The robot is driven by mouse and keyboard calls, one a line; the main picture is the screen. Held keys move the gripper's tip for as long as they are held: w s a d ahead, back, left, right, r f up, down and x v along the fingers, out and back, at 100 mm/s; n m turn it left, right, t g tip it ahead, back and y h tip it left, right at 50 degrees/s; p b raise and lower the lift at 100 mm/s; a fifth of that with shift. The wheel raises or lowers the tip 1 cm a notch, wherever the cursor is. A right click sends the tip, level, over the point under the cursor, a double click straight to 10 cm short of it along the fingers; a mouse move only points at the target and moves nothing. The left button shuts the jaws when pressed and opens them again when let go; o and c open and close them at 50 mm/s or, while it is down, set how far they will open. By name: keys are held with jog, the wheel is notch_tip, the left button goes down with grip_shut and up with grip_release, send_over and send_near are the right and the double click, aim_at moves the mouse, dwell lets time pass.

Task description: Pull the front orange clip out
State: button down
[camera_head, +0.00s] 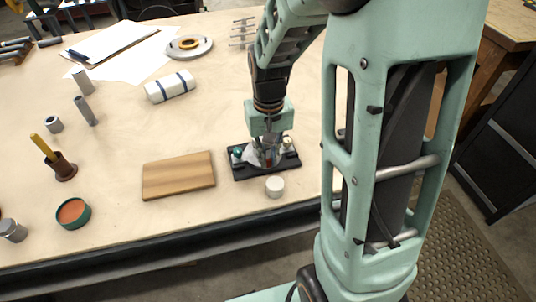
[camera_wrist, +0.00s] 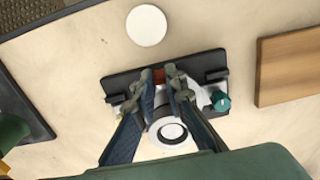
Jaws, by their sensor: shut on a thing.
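The orange clip (camera_wrist: 158,75) shows as a small red-orange patch between my fingertips in the wrist view. My gripper (camera_wrist: 159,80) is shut on it at one long edge of the black base (camera_wrist: 122,80). The base also shows in the head view (camera_head: 240,172), flat on the table with my gripper (camera_head: 267,160) straight above. A pale casing with a white ringed top (camera_wrist: 172,132) stands on the base between my fingers. A teal knob (camera_wrist: 220,101) sits beside it. My fingers hide much of the casing, and no second clip can be made out.
A white round cap (camera_head: 275,187) lies in front of the base, near the table edge. A wooden board (camera_head: 178,176) lies to the left. A white bundle with dark bands (camera_head: 170,86) lies farther back. Bare table (camera_head: 205,125) separates these.

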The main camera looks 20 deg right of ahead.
aim_at(268, 160)
jog(key=c, duration=2)
grip_release()
jog(key=shift+s, duration=0.25)
jog(key=shift+o, duration=0.2)
jog(key=shift+w+r, duration=0.1)
jog(key=shift+r, duration=0.25)
notch_tip(268, 160, up, 11)
jog(key=shift+r, duration=0.2)
